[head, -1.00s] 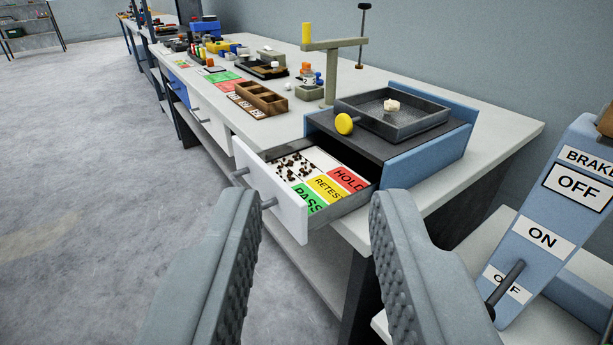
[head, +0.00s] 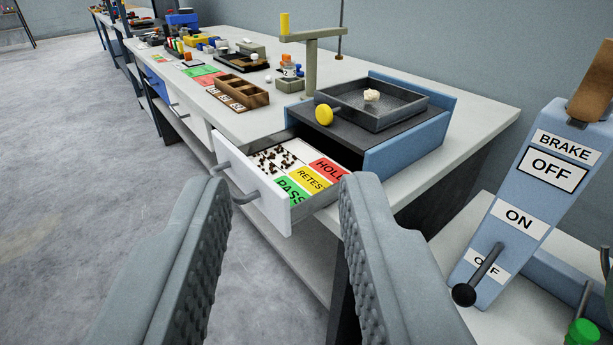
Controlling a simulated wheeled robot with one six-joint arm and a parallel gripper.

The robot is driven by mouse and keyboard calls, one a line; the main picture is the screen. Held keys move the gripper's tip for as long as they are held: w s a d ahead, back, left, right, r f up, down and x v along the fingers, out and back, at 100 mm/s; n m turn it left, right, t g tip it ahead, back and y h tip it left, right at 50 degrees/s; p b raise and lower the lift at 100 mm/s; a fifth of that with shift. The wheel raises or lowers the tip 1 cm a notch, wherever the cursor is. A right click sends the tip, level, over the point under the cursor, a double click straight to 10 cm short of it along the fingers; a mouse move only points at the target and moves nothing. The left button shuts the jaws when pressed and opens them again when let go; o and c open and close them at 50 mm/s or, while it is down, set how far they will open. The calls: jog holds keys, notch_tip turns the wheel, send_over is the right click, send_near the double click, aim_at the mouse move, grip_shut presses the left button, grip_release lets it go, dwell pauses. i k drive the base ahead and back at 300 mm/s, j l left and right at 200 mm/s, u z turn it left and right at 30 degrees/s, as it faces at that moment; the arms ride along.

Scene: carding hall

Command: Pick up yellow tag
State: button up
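The yellow tag, marked RETEST (head: 312,180), lies in the open white drawer (head: 255,190) at the bench's front. It sits between the green PASS tag (head: 291,190) and the red HOLD tag (head: 330,168). The right ends of the words are partly cut off by the drawer side and my finger. My gripper (head: 278,190) is open and empty. Its two fingers frame the drawer from the near side, with nothing between the pads; I cannot tell the exact gap to the tags.
Dark bits lie in the drawer beside the tags. A blue-sided box with a dark tray (head: 372,104) and yellow knob (head: 324,115) stands behind it. A blue brake panel (head: 530,200) with a black-knobbed lever (head: 478,275) is at right. Open floor (head: 70,190) lies left.

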aim_at(179, 45)
jog(key=i+j, duration=0.3)
jog(key=j, duration=0.15)
jog(key=i+j+z, duration=0.1)
jog(key=i+j, duration=0.25)
jog(key=j, duration=0.15)
jog(key=i+j, duration=0.3)
jog(key=j, duration=0.2)
jog(key=i+j, duration=0.3)
jog(key=j, duration=0.2)
jog(key=i+j+z, duration=0.1)
jog(key=i+j, duration=0.2)
jog(key=j, duration=0.2)
jog(key=i+j, duration=0.3)
jog(key=j, duration=0.2)
jog(key=i+j, duration=0.3)
jog(key=j, duration=0.2)
jog(key=i+j+z, duration=0.1)
jog(key=i+j, duration=0.15)
jog(key=j, duration=0.3)
